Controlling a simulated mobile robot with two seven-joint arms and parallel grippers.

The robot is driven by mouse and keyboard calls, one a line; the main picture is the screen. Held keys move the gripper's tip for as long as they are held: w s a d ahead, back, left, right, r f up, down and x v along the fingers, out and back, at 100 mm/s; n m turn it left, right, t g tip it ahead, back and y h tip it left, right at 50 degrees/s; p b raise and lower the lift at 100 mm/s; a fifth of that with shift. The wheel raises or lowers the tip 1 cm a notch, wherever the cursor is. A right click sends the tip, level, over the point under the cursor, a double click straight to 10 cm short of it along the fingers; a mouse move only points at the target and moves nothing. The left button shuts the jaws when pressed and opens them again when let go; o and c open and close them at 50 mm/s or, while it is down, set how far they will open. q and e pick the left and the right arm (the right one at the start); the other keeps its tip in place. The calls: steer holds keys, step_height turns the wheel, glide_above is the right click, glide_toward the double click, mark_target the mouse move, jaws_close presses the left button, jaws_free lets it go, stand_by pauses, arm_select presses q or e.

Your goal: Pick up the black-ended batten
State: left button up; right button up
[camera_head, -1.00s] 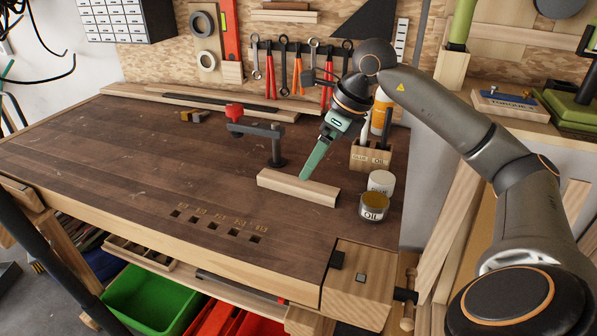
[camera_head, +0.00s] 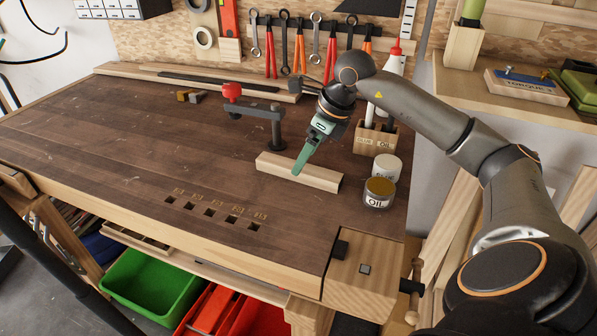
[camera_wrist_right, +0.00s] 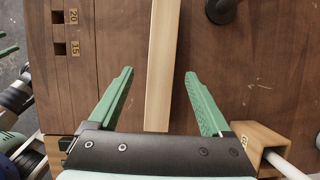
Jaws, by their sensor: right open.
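A pale wooden batten (camera_head: 318,178) lies flat on the bench in the head view, in front of the black clamp post. No black end shows on it; part of it is behind my gripper. My right gripper (camera_head: 298,170) points down at the batten's middle. In the right wrist view the batten (camera_wrist_right: 161,60) runs lengthwise between the two green fingers of my right gripper (camera_wrist_right: 159,73). The fingers are spread, with a gap on each side of the wood.
A red-topped clamp (camera_head: 262,112) stands just behind the batten. An oil tin (camera_head: 379,193), a white jar (camera_head: 386,168) and a wooden bottle holder (camera_head: 375,138) stand to the right. Square holes (camera_head: 210,212) lie near the front edge. The bench's left side is clear.

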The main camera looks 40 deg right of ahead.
steer(key=x, duration=0.4)
steer(key=shift+w, duration=0.15)
steer(key=shift+r, duration=0.1)
jaws_close()
stand_by(0.4)
